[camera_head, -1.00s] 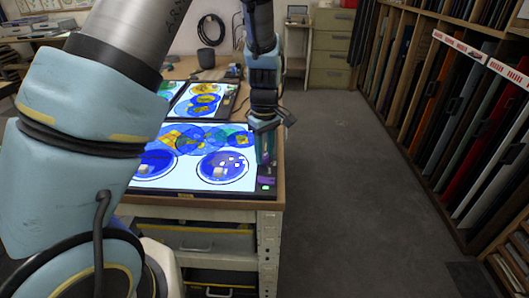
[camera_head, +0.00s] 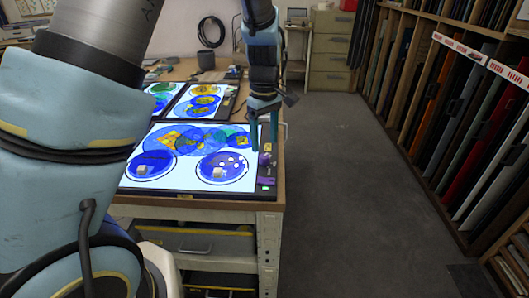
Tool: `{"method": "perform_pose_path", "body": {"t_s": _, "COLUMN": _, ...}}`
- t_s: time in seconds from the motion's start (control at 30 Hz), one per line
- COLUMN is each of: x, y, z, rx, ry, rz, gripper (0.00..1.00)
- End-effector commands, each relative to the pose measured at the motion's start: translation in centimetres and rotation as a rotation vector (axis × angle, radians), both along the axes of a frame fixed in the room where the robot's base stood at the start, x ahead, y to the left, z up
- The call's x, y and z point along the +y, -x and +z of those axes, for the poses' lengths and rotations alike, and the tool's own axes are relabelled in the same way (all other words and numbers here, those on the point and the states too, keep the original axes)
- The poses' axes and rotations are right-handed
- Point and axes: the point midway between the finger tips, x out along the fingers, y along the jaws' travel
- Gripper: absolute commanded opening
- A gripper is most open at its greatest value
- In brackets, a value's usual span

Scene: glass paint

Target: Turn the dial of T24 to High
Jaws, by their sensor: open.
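The nearest light panel (camera_head: 140,181) lies lit on the table. A dark control strip (camera_head: 265,180) runs along its right side, with small controls and a green light (camera_head: 265,188) at the near end. A small purple part (camera_head: 265,171) shows on the strip, too small to tell whether it is the dial. No T24 label is readable, and no dial setting can be read. My gripper (camera_head: 264,145) points down over the strip's far part, fingers apart and empty. The gap between fingertips and strip is unclear.
Round blue and yellow glass pieces lie on the lit panel. Two more lit panels, including one at the back (camera_head: 207,101), lie behind it on the wooden table (camera_head: 215,205). A rack of glass sheets (camera_head: 470,110) stands at right. The floor between is clear.

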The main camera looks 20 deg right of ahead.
Motion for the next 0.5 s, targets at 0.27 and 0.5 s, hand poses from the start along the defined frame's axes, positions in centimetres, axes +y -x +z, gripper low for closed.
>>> {"method": "perform_pose_path", "body": {"t_s": 0.27, "x": 0.0, "y": 0.0, "z": 4.6, "rx": -0.002, "ry": 0.002, "rz": -0.002, "gripper": 0.67}}
{"method": "perform_pose_path", "body": {"t_s": 0.5, "x": 0.1, "y": 0.0, "z": 5.8, "rx": 0.001, "ry": -0.002, "rz": 0.0, "gripper": 0.67}}
